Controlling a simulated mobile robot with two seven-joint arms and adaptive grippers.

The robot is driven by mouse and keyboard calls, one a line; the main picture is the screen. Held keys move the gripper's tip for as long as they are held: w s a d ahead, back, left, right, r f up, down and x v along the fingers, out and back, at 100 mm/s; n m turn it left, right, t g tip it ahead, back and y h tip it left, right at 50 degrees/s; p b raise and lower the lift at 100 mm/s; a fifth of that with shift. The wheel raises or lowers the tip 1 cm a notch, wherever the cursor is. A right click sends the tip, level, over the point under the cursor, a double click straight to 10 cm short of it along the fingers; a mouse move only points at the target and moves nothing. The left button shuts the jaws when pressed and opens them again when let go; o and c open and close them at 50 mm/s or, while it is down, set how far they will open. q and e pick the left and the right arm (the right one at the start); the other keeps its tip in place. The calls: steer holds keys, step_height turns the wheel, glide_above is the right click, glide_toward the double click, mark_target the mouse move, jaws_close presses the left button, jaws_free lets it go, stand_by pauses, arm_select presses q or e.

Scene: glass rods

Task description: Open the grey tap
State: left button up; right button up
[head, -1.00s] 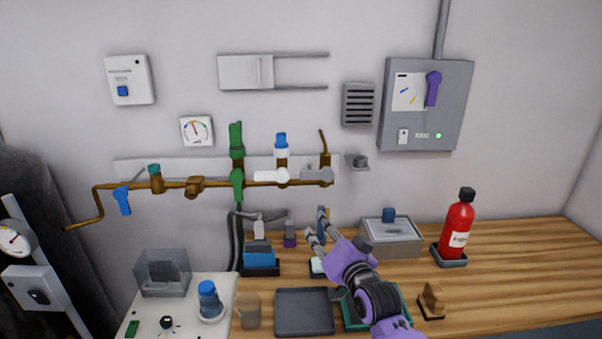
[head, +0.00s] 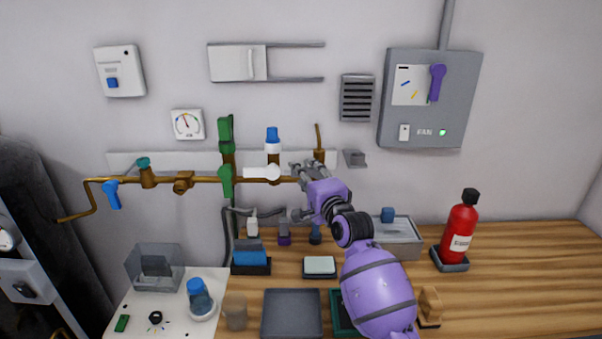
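The grey tap sits at the right end of the brown pipe (head: 205,181) on the wall. In the head view now my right gripper (head: 305,170) covers it, so its handle cannot be made out from the grey fingers. The fingers are at the tap, right of the white tap handle (head: 262,173). Whether they touch or grip it, and how wide they are apart, I cannot tell. My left gripper is not in view.
Beside it on the pipe are a green tap (head: 226,180) and a blue tap (head: 112,194). A grey wall bracket (head: 355,158) is close on the right. Below, the wooden bench holds a grey tray (head: 292,312) and a red bottle (head: 461,228).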

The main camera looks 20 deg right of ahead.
steer(key=shift+w+a, duration=0.25)
steer(key=shift+w, duration=0.9)
jaws_close()
